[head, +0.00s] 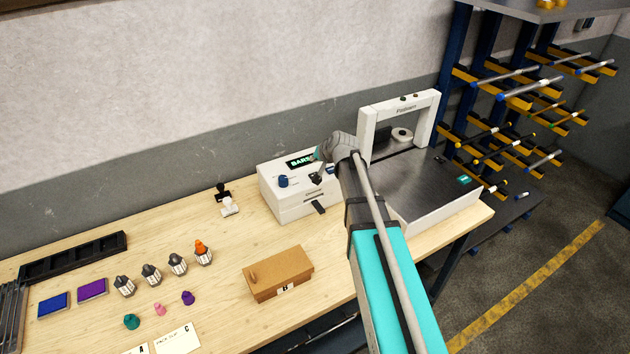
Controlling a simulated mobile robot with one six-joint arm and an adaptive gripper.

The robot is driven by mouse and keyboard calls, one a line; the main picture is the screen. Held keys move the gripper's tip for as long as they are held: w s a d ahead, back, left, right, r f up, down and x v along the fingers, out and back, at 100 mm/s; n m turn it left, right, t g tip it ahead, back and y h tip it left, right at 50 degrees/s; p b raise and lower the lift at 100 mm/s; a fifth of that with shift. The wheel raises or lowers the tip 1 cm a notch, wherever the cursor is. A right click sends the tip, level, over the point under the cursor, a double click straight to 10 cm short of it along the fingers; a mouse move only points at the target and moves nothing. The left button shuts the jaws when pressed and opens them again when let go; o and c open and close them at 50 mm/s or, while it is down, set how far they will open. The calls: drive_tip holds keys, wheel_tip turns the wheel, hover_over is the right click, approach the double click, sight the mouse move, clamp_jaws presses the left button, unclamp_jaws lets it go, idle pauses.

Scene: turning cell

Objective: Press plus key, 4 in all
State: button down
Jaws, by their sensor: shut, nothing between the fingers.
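A white box-shaped machine (287,205) stands on the wooden bench against the wall. Its top has a dark display with green letters (298,162), partly covered by my arm, that seem to begin with "BAR". A dark blue knob (283,181) sits on its top at the left. My gripper (316,178) is shut and empty, pointing down at the right part of the machine's top panel. I cannot tell whether its tips touch the panel. The plus key cannot be made out; my gripper and wrist cover that part.
A strapping machine (425,185) with a white arch stands right of the white machine. A cardboard box (277,274) lies in front. Several bottles (177,264), ink pads (92,290) and a stamp (229,205) are at left. A bar rack (520,90) stands at back right.

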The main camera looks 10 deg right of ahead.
sight(312, 173)
drive_tip(key=shift+f+b, duration=1.75)
drive_tip(key=shift+f, duration=0.3)
drive_tip(key=shift+f, duration=0.1)
drive_tip(key=shift+f+b, duration=0.3)
drive_tip(key=shift+b, duration=0.1)
drive_tip(key=shift+f+b, duration=0.45)
idle(0.9)
drive_tip(key=shift+r, duration=0.15)
drive_tip(key=shift+r+p, duration=0.75)
drive_tip(key=shift+p, duration=0.15)
drive_tip(key=shift+r+p, duration=2.45)
drive_tip(key=shift+r, duration=0.05)
idle(0.5)
